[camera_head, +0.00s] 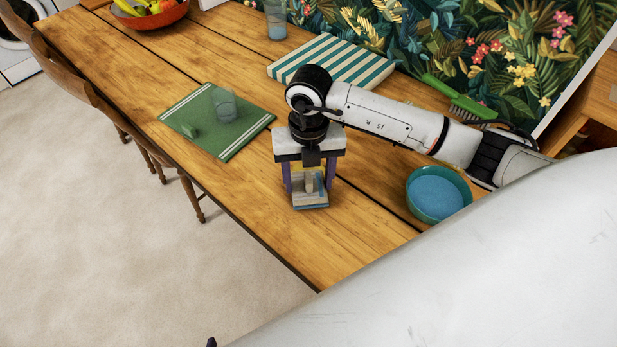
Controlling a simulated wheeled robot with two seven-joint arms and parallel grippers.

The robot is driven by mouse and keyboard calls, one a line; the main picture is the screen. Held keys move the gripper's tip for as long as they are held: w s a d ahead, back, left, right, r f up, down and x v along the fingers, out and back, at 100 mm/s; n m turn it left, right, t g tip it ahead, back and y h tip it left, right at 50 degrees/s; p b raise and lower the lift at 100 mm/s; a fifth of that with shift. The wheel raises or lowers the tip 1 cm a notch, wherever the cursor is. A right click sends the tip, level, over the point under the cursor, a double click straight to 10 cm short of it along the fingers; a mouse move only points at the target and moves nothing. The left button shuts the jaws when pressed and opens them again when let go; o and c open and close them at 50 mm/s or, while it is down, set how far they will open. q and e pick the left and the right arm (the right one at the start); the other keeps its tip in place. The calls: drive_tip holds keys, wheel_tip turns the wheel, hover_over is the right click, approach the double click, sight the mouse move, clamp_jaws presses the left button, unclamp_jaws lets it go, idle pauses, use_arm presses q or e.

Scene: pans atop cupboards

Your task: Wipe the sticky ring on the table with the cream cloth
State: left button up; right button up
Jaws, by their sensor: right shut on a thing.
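My right gripper (309,190) points down at the near part of the wooden table (190,65). Its purple fingers are shut on a small folded cloth (311,203), cream with blue at its edge, which looks to be at or very near the tabletop. I make out no sticky ring; the gripper and cloth may hide it. Of my left gripper, only what looks like a dark fingertip (211,342) shows at the bottom edge, so its opening cannot be seen.
A teal bowl (439,194) with blue contents stands right of the gripper.

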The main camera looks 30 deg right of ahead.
drive_tip(key=shift+f+b, duration=0.4)
drive_tip(key=shift+f, duration=0.2)
drive_tip(key=o, duration=0.7)
drive_tip(key=shift+c, duration=0.2)
drive_tip(key=shift+r+p, duration=0.35)
drive_tip(key=shift+r, duration=0.05)
drive_tip(key=c, duration=0.7)
drive_tip(key=shift+c, duration=0.2)
drive_tip(key=shift+d, duration=0.15)
